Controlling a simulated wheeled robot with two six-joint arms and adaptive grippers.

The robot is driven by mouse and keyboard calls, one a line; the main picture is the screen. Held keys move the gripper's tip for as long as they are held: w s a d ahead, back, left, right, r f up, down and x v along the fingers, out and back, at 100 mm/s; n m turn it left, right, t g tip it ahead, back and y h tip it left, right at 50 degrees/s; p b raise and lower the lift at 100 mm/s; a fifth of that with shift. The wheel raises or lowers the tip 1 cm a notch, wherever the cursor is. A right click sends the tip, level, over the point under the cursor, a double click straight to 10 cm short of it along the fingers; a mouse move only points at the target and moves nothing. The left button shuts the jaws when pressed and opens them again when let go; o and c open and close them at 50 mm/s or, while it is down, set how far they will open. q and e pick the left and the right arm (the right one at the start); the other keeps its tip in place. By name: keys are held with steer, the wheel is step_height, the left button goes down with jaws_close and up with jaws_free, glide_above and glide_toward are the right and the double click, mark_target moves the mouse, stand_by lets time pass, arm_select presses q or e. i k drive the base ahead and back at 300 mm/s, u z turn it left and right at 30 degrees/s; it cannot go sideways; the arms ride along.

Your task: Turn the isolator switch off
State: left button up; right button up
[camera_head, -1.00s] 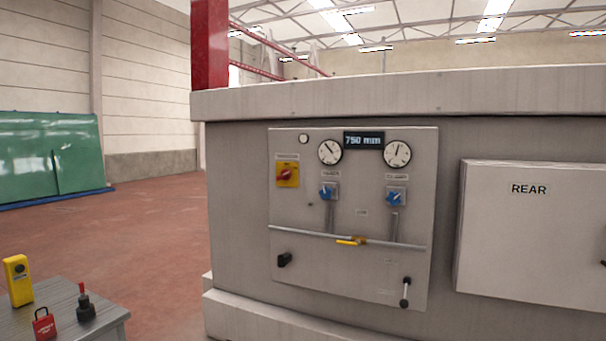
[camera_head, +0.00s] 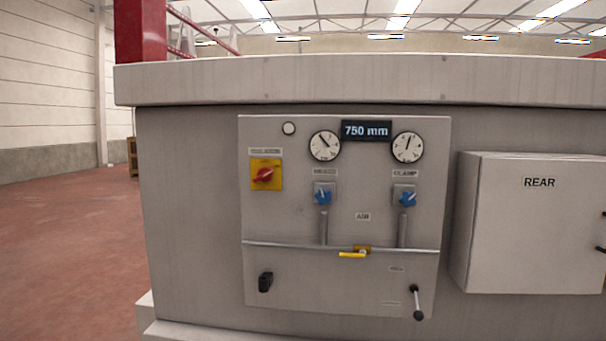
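The isolator switch (camera_head: 264,175) is a red rotary knob on a yellow square plate, at the upper left of the grey control panel (camera_head: 345,285). Its red handle lies tilted, with its right end higher. A small label above it is too blurred to read. Neither of my grippers shows in the head view, and nothing touches the switch.
The panel also carries two dials (camera_head: 324,146), a "750 mm" display (camera_head: 367,131), blue knobs (camera_head: 323,197), a yellow valve lever (camera_head: 352,254), a black knob (camera_head: 265,282) and a black-ended lever (camera_head: 418,303). The REAR box (camera_head: 530,225) juts out at right. Open floor (camera_head: 60,260) lies left.

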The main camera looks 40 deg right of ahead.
mark_target(264, 174)
steer(key=z, duration=0.8)
steer(key=i, duration=0.8)
steer(key=z, duration=0.95)
